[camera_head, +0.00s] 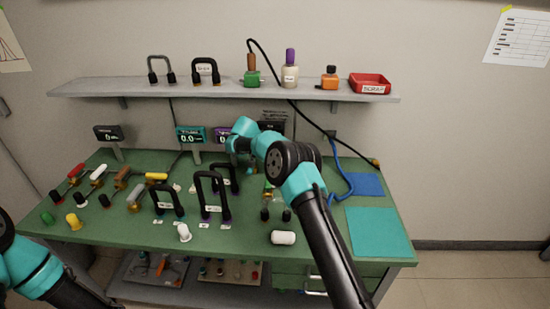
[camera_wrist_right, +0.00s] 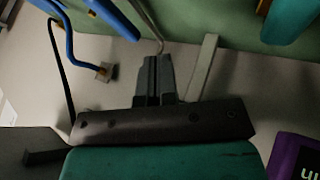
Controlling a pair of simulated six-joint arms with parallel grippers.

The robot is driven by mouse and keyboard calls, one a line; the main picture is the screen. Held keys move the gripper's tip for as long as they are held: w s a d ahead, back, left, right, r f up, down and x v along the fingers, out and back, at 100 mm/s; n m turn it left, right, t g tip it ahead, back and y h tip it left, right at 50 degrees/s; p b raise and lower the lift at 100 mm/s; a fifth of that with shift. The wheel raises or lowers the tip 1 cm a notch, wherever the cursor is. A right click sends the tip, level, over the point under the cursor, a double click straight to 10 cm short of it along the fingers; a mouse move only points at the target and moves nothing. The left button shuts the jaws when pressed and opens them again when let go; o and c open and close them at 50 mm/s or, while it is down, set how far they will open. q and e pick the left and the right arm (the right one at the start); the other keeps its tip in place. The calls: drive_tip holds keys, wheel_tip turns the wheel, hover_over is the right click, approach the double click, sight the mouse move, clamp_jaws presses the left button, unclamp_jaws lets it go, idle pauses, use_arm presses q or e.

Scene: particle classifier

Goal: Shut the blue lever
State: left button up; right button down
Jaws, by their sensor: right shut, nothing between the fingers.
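No blue lever can be made out for certain. In the wrist view, a thick blue bar (camera_wrist_right: 112,18) shows at the top left; I cannot tell whether it is a lever handle or a cable. My right gripper (camera_wrist_right: 152,62) is shut and empty, its dark fingers together in front of the grey wall and apart from the blue bar. In the head view my right arm hides the gripper and part of the bench behind it. My left arm shows at the lower left, its gripper out of frame.
Levers with red, white, brown, grey and yellow handles (camera_head: 156,177) stand at the bench's left. Black arched handles (camera_head: 211,195) stand mid-bench. A blue cable (camera_head: 346,180) hangs at the right beside a blue mat (camera_head: 367,184) and teal mat (camera_head: 378,232). A shelf (camera_head: 220,92) runs above.

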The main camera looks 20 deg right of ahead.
drive_tip(key=v, duration=0.3)
drive_tip(key=shift+a+r, duration=0.1)
drive_tip(key=shift+r, duration=0.05)
idle(0.3)
